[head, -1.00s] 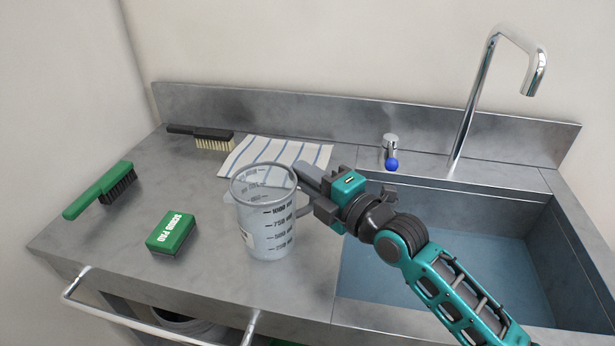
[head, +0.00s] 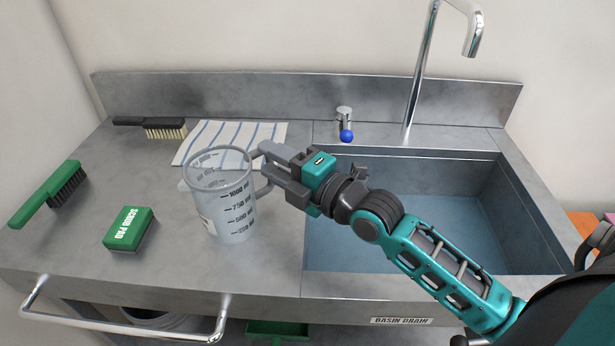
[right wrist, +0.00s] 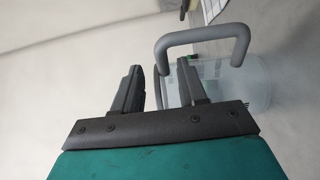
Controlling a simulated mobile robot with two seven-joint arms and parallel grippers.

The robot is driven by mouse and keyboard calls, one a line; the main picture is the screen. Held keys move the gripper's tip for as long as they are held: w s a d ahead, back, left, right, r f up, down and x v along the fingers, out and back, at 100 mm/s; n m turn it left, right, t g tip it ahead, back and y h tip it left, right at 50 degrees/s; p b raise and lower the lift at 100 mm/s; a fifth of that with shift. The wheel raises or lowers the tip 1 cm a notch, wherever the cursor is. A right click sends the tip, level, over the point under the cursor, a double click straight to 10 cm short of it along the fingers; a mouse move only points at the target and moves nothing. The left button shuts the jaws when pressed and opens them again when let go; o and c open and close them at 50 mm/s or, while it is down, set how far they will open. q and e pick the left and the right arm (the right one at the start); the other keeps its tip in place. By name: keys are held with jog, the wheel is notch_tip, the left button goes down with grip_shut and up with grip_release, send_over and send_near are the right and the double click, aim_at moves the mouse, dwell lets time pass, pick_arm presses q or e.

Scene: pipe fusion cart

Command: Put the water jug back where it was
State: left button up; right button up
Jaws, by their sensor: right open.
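The water jug (head: 222,205) is a clear measuring jug with black volume marks. It stands upright on the steel counter, left of the basin, with its handle (head: 264,188) toward the right. My right gripper (head: 264,163) is open at the handle side of the jug. In the right wrist view, the grey handle (right wrist: 203,38) shows just beyond the two open fingers (right wrist: 161,78), with the clear jug body (right wrist: 240,82) behind. I cannot tell whether a finger touches the handle. My left gripper is not in view.
A striped cloth (head: 230,137) lies behind the jug. A black brush (head: 160,128), a green brush (head: 45,196) and a green scrub pad (head: 129,230) lie to the left. The basin (head: 430,230), with its tall tap (head: 416,80), is at the right. A rail (head: 125,334) runs along the front.

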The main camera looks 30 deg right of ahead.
jog(key=v, duration=0.9)
dwell(0.3)
jog(key=shift+s, duration=0.15)
